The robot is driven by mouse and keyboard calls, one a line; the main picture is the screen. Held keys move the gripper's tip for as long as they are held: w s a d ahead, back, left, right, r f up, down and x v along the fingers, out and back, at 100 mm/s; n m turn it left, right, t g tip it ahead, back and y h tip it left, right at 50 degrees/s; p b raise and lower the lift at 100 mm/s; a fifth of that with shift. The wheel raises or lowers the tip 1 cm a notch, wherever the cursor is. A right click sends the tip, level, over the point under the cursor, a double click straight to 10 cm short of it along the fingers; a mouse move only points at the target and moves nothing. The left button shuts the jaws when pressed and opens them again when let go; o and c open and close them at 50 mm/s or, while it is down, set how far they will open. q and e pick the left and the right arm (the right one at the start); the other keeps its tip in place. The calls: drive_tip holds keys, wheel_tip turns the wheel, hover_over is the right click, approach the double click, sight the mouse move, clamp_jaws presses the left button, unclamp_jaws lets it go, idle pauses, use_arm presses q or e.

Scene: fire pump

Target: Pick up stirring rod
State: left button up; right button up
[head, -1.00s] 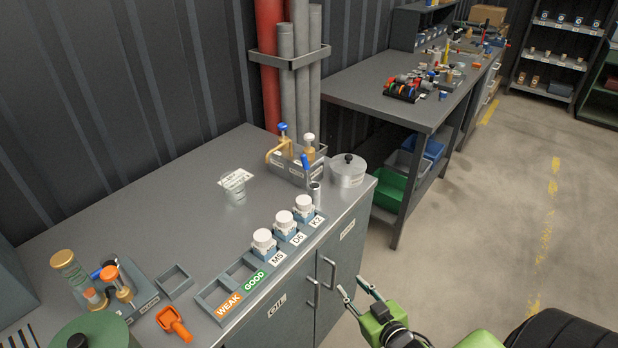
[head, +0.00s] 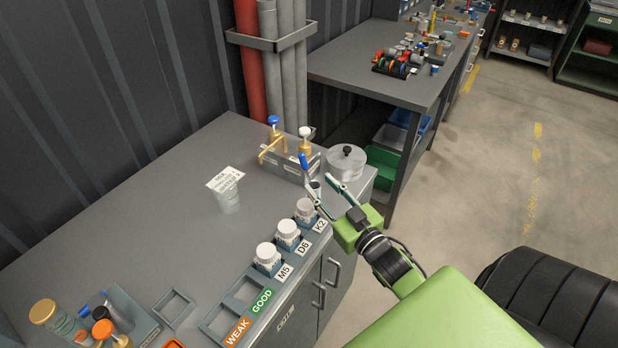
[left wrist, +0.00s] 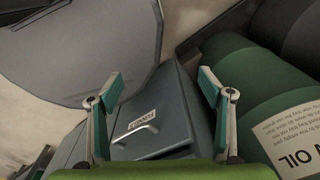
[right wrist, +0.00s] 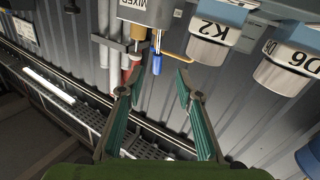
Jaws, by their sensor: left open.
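I cannot tell any contact. My left gripper (left wrist: 160,88) is open and empty, and outside the head view.
White-capped jars (head: 287,231) labelled M5, D6 and K2 stand along the front edge. A lidded metal pot (head: 345,162) and a grey rack (head: 292,168) with brass fittings stand close to the rod.

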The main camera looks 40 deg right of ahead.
sight(306, 167)
drive_tip(key=w, duration=0.3)
drive_tip(key=shift+w+d, duration=0.1)
drive_tip(key=shift+w, duration=0.1)
drive_tip(key=w, duration=0.1)
drive_tip(key=w+p, duration=0.2)
drive_tip(key=shift+d+r, duration=0.25)
drive_tip(key=shift+r, duration=0.1)
drive_tip(key=w, duration=0.3)
drive_tip(key=shift+d+f+p, duration=0.15)
drive_tip(key=shift+f+p, duration=0.05)
drive_tip(key=shift+p, duration=0.15)
drive_tip(key=shift+w, duration=0.15)
use_arm(q)
drive_tip(key=r, duration=0.3)
drive_tip(key=shift+w+d, duration=0.1)
drive_tip(key=shift+w, duration=0.2)
use_arm(e)
clamp_jaws()
